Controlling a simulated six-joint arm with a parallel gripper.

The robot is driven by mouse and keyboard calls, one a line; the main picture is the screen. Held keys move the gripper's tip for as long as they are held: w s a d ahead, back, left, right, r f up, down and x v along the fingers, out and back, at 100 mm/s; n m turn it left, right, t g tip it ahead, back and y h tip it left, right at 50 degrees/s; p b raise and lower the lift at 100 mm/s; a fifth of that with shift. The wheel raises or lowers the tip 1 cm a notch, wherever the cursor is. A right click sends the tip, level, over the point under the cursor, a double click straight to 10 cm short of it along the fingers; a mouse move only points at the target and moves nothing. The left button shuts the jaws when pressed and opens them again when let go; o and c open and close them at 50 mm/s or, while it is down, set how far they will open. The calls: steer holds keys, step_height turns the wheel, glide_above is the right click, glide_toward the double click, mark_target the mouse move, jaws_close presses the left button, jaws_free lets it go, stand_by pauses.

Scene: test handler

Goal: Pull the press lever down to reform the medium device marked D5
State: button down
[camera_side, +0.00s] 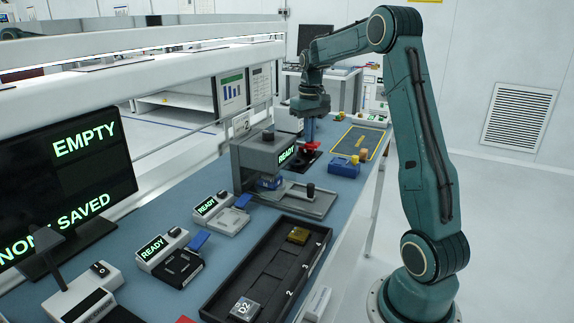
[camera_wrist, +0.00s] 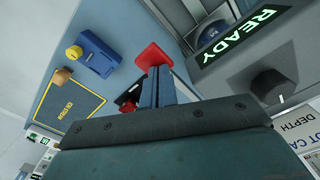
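My gripper (camera_side: 310,138) points down behind and right of the grey READY machine (camera_side: 262,150). Its two fingers lie close together in the wrist view (camera_wrist: 158,76), with nothing visible between them. A red part (camera_side: 309,148) on a black base sits at the fingertips; it shows just beyond them in the wrist view (camera_wrist: 152,56). I cannot tell whether they touch it, nor whether it is the press lever. A blue device (camera_side: 270,183) sits in the machine's opening. I can read no D5 mark on any device.
A blue block with a yellow knob (camera_side: 344,166) stands right of the machine. A long black tray (camera_side: 262,270) in front holds a D2 device (camera_side: 245,308) and a gold device (camera_side: 298,235). Two small READY stations (camera_side: 168,255) stand left. The monitor (camera_side: 65,175) reads EMPTY.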

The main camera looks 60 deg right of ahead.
mark_target(309, 145)
steer(key=shift+f, duration=1.95)
stand_by(0.3)
step_height(309, 145, up, 12)
stand_by(1.9)
steer(key=shift+r, duration=0.15)
steer(key=shift+a, duration=0.1)
